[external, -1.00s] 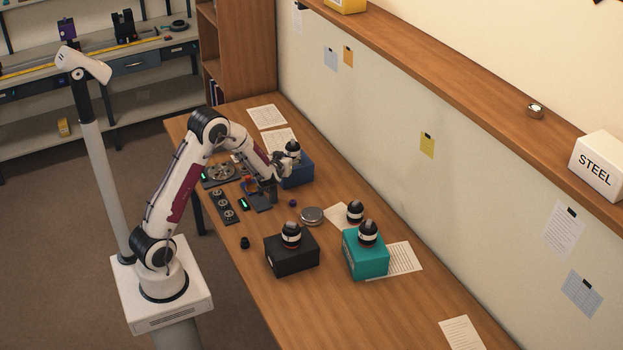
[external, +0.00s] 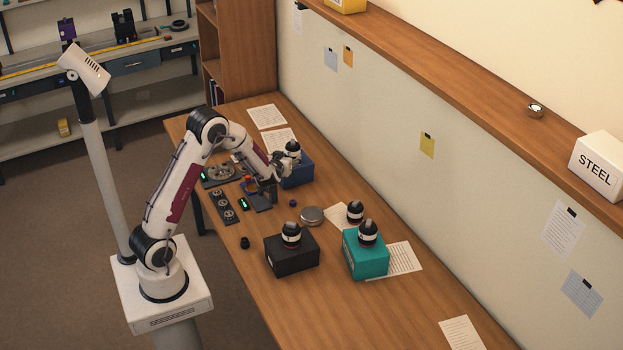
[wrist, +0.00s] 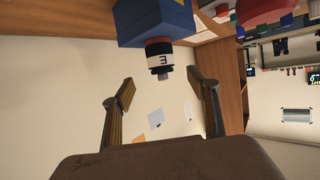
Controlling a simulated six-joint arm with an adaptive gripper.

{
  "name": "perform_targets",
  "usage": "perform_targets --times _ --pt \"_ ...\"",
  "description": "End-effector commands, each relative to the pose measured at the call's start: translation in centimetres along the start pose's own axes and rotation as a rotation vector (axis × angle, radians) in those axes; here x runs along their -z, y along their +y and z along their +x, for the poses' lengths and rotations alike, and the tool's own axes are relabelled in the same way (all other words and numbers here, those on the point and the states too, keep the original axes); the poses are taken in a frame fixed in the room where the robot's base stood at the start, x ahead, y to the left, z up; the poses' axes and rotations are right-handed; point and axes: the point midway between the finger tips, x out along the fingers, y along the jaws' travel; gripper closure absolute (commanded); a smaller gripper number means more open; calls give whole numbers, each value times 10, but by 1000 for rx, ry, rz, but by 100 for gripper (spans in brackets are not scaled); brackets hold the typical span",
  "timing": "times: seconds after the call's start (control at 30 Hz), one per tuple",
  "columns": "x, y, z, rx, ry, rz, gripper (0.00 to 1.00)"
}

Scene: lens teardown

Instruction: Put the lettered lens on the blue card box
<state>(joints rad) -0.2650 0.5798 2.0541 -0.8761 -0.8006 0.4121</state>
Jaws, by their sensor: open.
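The blue card box (external: 298,173) stands at the far end of the bench. It also shows upside down at the top of the wrist view (wrist: 150,22). A dark lens with a white band (external: 293,150) stands on it. In the wrist view this lens (wrist: 160,58) carries a dark letter on its white band, like an E on its side. My gripper (wrist: 160,80) is open, with its two fingers apart on either side of the lens's end. I see no finger closed on the lens. In the external view my gripper (external: 281,163) is close beside the lens.
Other lenses stand on a black box (external: 292,255), on a teal box (external: 366,258), and behind the teal box (external: 355,210). A round metal tin (external: 312,215) and small electronic parts (external: 222,206) lie on the bench. The wall is close behind the blue box.

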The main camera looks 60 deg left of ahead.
Motion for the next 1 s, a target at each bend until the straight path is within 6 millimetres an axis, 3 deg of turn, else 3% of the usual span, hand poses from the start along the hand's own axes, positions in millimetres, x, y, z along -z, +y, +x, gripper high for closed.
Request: perform_targets --times 0.17,0.37,0.7,1.0 --pt "9 14 -14 -53 -15 -6 41" --pt "24 43 -47 -172 -59 -9 41" --pt "41 86 -130 -394 -162 25 41" --pt "42 100 -211 -554 -257 95 41"
